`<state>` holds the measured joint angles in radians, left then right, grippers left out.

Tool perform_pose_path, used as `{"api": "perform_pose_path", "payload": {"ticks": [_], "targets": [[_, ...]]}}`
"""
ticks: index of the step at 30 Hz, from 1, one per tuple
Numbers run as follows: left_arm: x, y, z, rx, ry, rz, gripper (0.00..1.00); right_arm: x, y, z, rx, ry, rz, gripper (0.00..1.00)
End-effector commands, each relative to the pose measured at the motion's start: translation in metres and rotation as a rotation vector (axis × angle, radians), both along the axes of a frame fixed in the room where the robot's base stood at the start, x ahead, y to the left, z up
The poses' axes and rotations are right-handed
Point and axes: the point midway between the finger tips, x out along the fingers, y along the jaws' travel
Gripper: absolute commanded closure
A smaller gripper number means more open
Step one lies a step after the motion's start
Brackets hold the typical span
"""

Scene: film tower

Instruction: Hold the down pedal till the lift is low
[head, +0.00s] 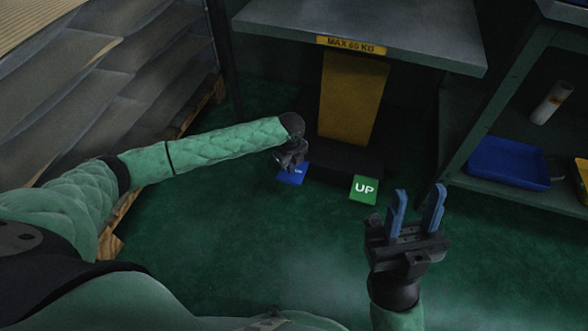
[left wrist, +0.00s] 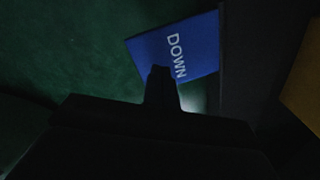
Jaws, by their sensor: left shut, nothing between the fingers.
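The blue down pedal (head: 291,176) lies low at the left foot of the lift, partly hidden by my left gripper in the head view. It also shows in the left wrist view, where the blue pedal (left wrist: 190,48) reads "DOWN". My left gripper (head: 290,164) is shut and empty, its tips over the pedal; I cannot tell whether they touch it. In the left wrist view its dark fingers overlap the pedal's near edge. The lift's grey platform (head: 400,28) stands high, with a "MAX 60 KG" label and a yellow column (head: 350,100). My right gripper (head: 415,215) is open and empty.
A green "UP" pedal (head: 364,189) lies right of the down pedal. A stack of grey sacks (head: 110,75) on a wooden pallet stands at the left. A shelf (head: 480,188) with a blue tray (head: 508,160) and a white roll (head: 551,102) stands at the right. The green floor in front is clear.

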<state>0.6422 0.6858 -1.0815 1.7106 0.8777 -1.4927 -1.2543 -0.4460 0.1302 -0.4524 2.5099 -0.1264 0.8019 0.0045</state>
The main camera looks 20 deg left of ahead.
Motion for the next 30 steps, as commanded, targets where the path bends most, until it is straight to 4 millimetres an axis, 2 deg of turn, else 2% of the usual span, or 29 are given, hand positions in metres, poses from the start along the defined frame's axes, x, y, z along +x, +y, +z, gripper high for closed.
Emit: {"api": "perform_pose_path", "payload": {"ticks": [8,30], "targets": [[0.000,0.000,-0.002,0.000,0.000,0.000,1.00,-0.001,0.000,-0.001,0.000,0.006,0.000,0.64],[0.000,0.000,-0.026,0.001,0.001,0.000,1.00,0.001,0.000,0.005,-0.001,-0.007,-0.001,0.64]]}}
